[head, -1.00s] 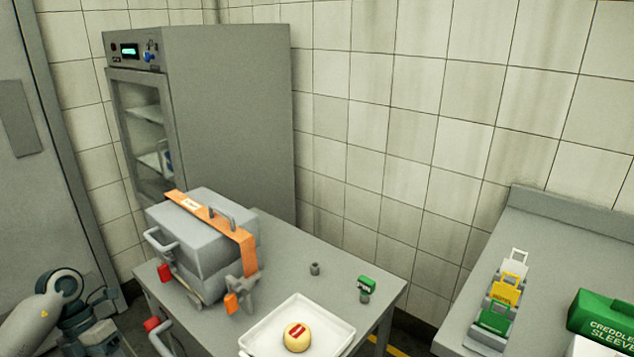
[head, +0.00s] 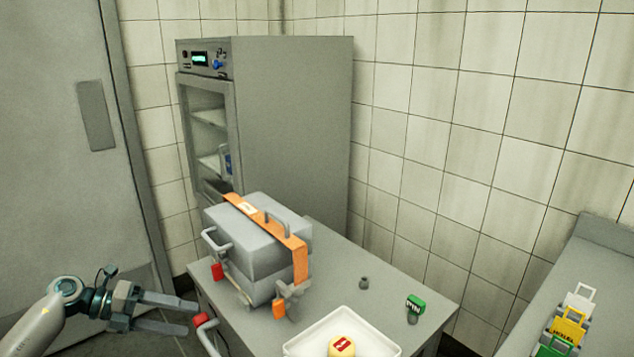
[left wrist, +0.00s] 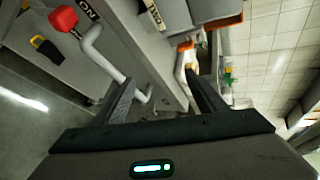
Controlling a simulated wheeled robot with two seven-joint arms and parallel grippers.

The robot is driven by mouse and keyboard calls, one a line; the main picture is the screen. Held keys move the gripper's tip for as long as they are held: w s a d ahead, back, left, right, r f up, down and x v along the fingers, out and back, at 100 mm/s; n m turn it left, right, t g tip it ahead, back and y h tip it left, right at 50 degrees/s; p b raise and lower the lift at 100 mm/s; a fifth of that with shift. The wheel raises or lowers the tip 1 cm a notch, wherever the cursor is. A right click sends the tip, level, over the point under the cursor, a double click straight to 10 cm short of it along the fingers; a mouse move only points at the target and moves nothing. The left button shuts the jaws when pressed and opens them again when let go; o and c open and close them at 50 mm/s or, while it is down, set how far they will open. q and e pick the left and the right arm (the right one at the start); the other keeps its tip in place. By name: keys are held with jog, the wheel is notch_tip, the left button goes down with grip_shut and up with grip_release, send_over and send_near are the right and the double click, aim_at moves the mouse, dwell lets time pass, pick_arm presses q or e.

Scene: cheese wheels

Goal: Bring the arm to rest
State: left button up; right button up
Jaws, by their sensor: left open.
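My left gripper (head: 192,314) is open and empty in the head view, at the lower left. My right gripper is in neither view.
A grey case (head: 262,240) with an orange strap stands on the table. A white tray (head: 300,345) holds a yellow cheese wheel (head: 342,346). A green-topped stamp (head: 415,303) stands nearby. A grey cabinet (head: 300,120) stands behind. A right-hand counter (head: 560,280) carries coloured card holders.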

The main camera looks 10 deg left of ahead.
pick_arm(q)
jog(key=w+a+r+n+t+y, duration=0.5)
jog(key=w+a+r+n+t, duration=0.7)
jog(key=r+t, duration=0.25)
jog(key=w+a+f+n+g+y, duration=0.1)
jog(key=a+f+n+g+y, duration=0.4)
jog(key=a+n+y, duration=0.8)
jog(key=s+d+f+n+g+h, duration=0.1)
jog(key=s+d+f, duration=0.4)
jog(key=f, duration=0.8)
jog(key=s+d+f+n+g+h, duration=0.1)
jog(key=s+d+f+h, duration=0.15)
jog(key=d+f, duration=0.75)
jog(key=s+d+f+n+g+h, duration=0.15)
jog(key=s+f, duration=0.35)
jog(key=f, duration=1.2)
jog(key=s+d+f+g+h, duration=0.1)
jog(key=s+d+f+g, duration=0.1)
jog(key=s+d+f, duration=0.5)
jog(key=s+d+f+n+g+h, duration=0.1)
jog(key=s+d+f, duration=0.7)
jog(key=s+d, duration=0.5)
jog(key=s+d+f+g, duration=0.2)
jog(key=s+d+f, duration=0.6)
jog(key=d, duration=0.5)
jog(key=shift+s+f+n+g+h, duration=0.2)
jog(key=shift+s+n+g+h, duration=0.15)
jog(key=shift+s, duration=0.8)
